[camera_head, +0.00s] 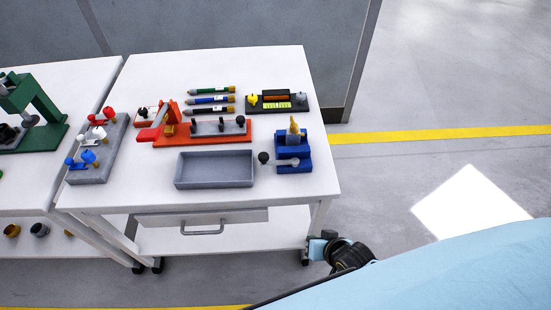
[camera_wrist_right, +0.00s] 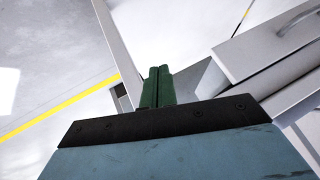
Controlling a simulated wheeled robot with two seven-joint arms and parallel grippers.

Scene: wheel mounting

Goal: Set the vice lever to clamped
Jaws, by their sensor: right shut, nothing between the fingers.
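The blue vice (camera_head: 292,153) stands at the right front of the white table. Its lever (camera_head: 280,160) points left and ends in a black ball knob (camera_head: 263,157); I cannot tell from its pose which setting it is in. A small yellowish piece (camera_head: 294,130) stands upright at the top of the vice. My right gripper shows in the right wrist view (camera_wrist_right: 158,88), its green fingers shut together with nothing between them. In the head view only my right wrist and forearm show, low beside the table's right front leg and well below the vice. My left gripper is not in view.
A grey empty tray (camera_head: 214,183) lies left of the vice. Behind it is a red fixture (camera_head: 172,137) with a toggle handle. Several pens (camera_head: 210,100) and a black holder (camera_head: 278,111) lie further back. A drawer (camera_head: 202,218) hangs under the tabletop. The floor to the right is free.

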